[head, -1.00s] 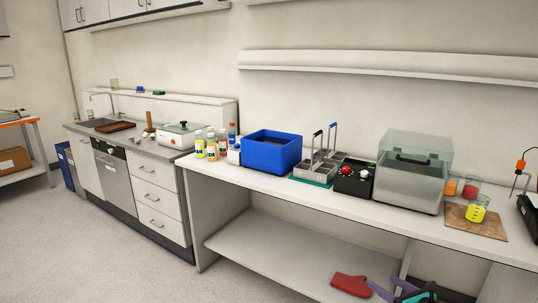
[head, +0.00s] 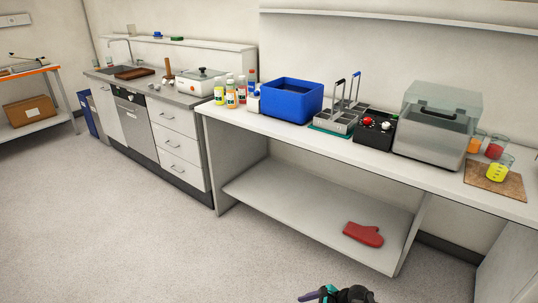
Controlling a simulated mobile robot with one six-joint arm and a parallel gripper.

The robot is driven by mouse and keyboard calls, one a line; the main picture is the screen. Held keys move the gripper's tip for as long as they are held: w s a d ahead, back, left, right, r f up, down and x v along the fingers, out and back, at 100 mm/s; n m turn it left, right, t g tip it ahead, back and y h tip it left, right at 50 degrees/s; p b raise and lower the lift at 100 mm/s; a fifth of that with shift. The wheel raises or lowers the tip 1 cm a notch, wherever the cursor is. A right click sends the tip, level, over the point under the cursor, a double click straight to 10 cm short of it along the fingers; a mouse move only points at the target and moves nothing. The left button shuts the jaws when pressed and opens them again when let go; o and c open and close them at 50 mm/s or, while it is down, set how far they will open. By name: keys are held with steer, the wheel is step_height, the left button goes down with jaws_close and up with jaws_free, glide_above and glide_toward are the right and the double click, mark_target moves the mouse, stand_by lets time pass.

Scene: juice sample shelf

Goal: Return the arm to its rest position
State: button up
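Part of my arm's end with my gripper (head: 340,294) shows at the bottom edge of the head view, as black, purple and teal pieces. The rest of it is cut off by the frame, and its fingertips cannot be made out clearly. It is over the floor in front of the long white bench (head: 225,120), apart from everything on it. Nothing held is visible, and I cannot tell whether the gripper is open or shut.
On the bench stand several bottles (head: 231,93), a blue bin (head: 291,100), a grey rack (head: 335,122), a clear-lidded box (head: 435,125) and beakers (head: 499,168). A red mitt (head: 363,234) lies on the lower shelf. The floor (head: 130,230) is open.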

steer(key=s+a+f+n+g+h, duration=0.2)
steer(key=s+a+f+n+g, duration=0.3)
steer(key=s, duration=0.5)
steer(key=s+d+f+n+g+h, duration=0.25)
steer(key=s+f+n, duration=0.45)
steer(key=s, duration=0.4)
steer(key=s+d+r+n+h, duration=0.1)
steer(key=s+d+n+h, duration=0.2)
steer(key=d+n, duration=0.4)
steer(key=shift+d+r+n+g+h, duration=0.15)
steer(key=shift+d+n+g+h, duration=0.15)
steer(key=shift+n, duration=0.9)
steer(key=shift+c, duration=0.5)
